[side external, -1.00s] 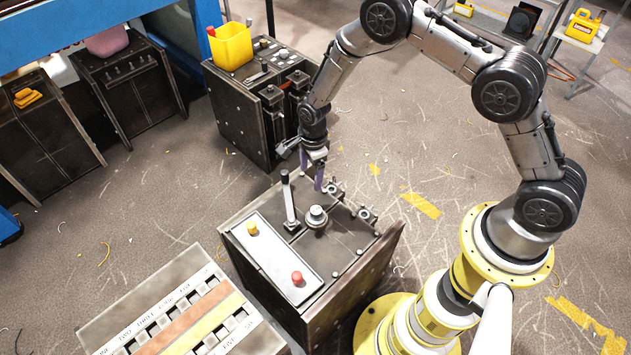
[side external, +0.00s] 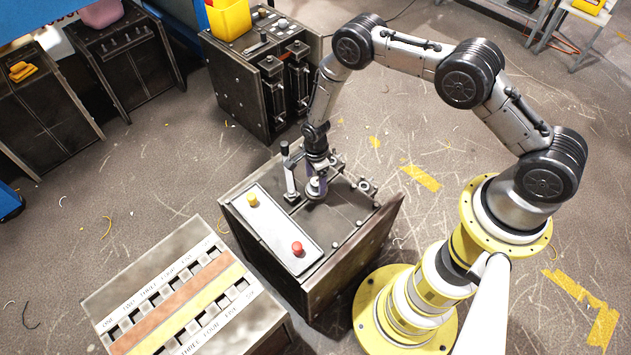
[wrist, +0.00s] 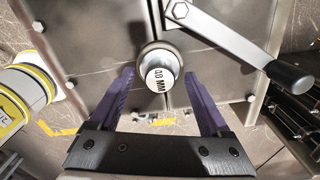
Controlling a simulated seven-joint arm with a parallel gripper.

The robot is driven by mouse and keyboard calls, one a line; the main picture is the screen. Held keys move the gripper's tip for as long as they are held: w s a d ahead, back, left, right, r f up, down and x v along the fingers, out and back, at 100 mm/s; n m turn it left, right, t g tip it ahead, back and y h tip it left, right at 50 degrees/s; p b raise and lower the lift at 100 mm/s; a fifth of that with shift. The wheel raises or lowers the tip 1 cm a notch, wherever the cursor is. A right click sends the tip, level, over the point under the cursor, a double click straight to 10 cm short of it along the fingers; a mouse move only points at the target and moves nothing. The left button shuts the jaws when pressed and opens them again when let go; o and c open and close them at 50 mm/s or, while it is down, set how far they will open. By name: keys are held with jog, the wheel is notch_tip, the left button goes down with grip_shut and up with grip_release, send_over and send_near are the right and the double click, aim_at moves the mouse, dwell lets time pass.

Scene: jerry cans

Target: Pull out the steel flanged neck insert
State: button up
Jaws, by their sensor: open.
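The steel flanged neck insert (side external: 314,187) stands upright in the top of a dark metal box (side external: 345,230). In the wrist view the insert (wrist: 159,77) shows a round flange and a white top face marked "40 MM". My gripper (side external: 316,178) is low over the insert in the side view. In the wrist view the two purple fingers (wrist: 158,92) are open, one on each side of the insert, with gaps visible between fingers and insert. I cannot tell whether the fingertips reach down to the flange.
A lever with a dark handle (side external: 289,172) stands close beside the insert; it also shows in the wrist view (wrist: 235,40).

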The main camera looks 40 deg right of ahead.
aim_at(315, 181)
jog(key=shift+f, duration=0.85)
grip_shut()
jog(key=c, duration=0.6)
grip_release()
grip_shut()
jog(key=shift+w+r, duration=0.1)
jog(key=shift+r, duration=0.6)
jog(key=shift+r, duration=2.45)
